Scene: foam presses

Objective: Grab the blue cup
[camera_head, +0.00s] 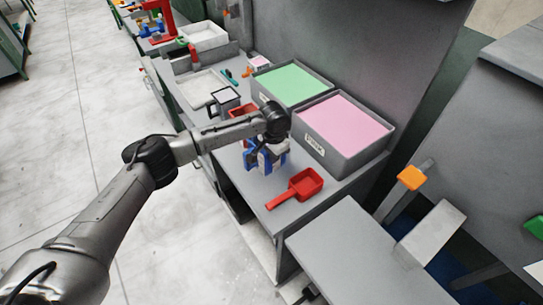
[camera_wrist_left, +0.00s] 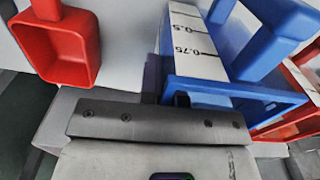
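The blue cup (camera_head: 252,160) stands on the grey bench in the head view, partly covered by my left gripper (camera_head: 273,135). In the left wrist view the blue cup (camera_wrist_left: 235,90) is close up at the upper right, with a white strip marked 0.5 and 0.75. My left gripper (camera_wrist_left: 167,100) is just above or against the cup. Its dark body spans the lower middle of the wrist view, and its fingers are mostly hidden, so I cannot tell whether they touch or grip the cup. My right gripper is not in view.
A red scoop (camera_head: 307,184) lies near the bench's front; it also shows in the wrist view (camera_wrist_left: 60,48). Another red container (camera_head: 240,111) is behind the cup. Bins with green (camera_head: 293,84) and pink (camera_head: 345,124) contents line the bench's back.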

